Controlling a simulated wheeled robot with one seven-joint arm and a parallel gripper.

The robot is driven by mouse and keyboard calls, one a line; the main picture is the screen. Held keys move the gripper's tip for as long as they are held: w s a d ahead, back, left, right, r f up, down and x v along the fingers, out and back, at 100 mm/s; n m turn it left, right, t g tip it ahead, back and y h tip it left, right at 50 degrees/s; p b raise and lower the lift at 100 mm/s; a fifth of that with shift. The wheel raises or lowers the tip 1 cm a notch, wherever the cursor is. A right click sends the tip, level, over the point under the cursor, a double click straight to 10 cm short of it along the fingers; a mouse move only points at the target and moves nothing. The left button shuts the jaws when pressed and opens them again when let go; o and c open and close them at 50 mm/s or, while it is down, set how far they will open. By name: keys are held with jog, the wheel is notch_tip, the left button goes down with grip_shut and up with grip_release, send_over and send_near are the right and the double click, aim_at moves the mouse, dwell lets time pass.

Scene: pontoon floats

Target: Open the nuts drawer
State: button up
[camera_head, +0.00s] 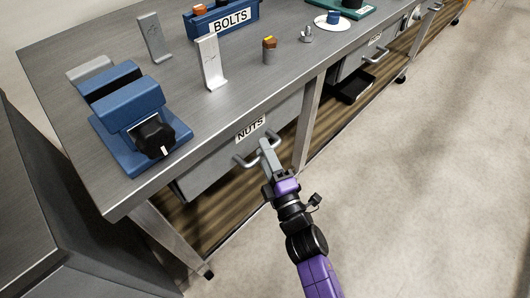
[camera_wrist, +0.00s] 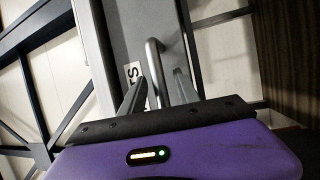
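The nuts drawer (camera_head: 210,171) is a grey drawer under the bench, with a white NUTS label (camera_head: 250,128) on its front. Its front sits close under the bench edge and looks shut. Its bar handle (camera_head: 247,162) is partly hidden behind my gripper (camera_head: 264,147). In the wrist view, my gripper (camera_wrist: 160,88) has its fingers apart, with the metal handle (camera_wrist: 156,70) between them. The bar lies nearer the left finger, and a gap shows toward the right one. I cannot tell whether either finger touches it. Part of the label (camera_wrist: 133,73) shows beside the left finger.
A blue vice-like device (camera_head: 130,110), metal stands (camera_head: 210,62) and a blue BOLTS bin (camera_head: 226,20) stand on the bench (camera_head: 190,95). Another drawer (camera_head: 352,58) is farther right. A bench leg (camera_head: 308,125) stands right of my gripper. The floor (camera_head: 420,190) at right is clear.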

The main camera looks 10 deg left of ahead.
grip_shut()
dwell(1.3)
